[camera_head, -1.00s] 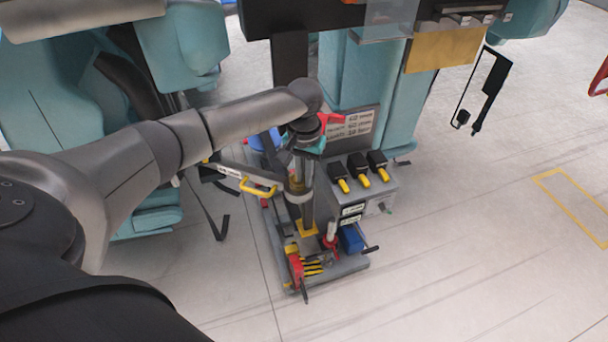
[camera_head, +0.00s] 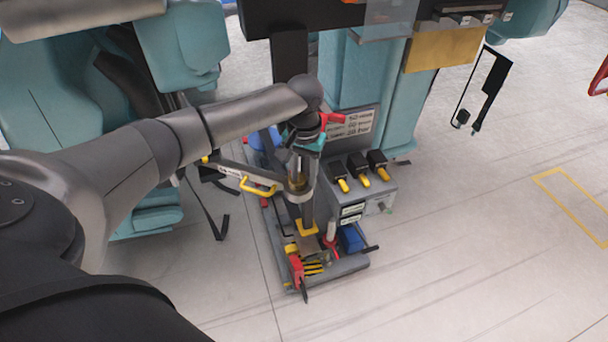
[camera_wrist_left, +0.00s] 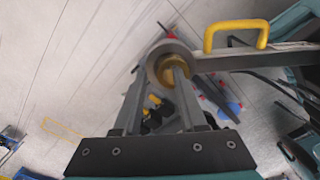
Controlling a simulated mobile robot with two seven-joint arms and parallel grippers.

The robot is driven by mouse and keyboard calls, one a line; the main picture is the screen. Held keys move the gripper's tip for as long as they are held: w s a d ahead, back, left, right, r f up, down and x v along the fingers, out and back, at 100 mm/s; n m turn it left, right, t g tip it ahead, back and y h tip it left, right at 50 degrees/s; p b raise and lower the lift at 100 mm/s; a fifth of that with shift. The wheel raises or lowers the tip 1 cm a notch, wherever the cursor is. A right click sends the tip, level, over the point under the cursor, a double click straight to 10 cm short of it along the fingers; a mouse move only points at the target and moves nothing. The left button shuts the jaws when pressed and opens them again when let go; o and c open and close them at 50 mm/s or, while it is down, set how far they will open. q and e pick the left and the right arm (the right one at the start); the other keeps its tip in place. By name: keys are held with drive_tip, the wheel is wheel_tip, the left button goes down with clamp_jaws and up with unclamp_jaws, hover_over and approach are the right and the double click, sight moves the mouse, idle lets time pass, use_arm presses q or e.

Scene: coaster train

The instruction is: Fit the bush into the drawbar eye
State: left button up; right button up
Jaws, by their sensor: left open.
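The drawbar eye (camera_wrist_left: 158,53) is a grey metal ring at the end of a flat grey drawbar (camera_wrist_left: 245,61) with a yellow handle. The brass-coloured bush (camera_wrist_left: 170,76) shows inside the ring's opening in the left wrist view. I cannot tell how deep it sits. In the head view my left gripper (camera_head: 300,180) points down over the drawbar's end, and the bush is too small to make out there. My right gripper is not in view.
A grey cart (camera_head: 345,266) stands below the gripper, with a yellow square plate (camera_head: 306,228), a blue block (camera_head: 351,238) and a box with black-and-yellow switches (camera_head: 358,172). Teal coaster seats (camera_head: 50,110) stand at the left.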

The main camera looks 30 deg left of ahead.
sight(304, 180)
use_arm(q)
wheel_tip(304, 180, up, 12)
drive_tip(key=shift+f, duration=0.25)
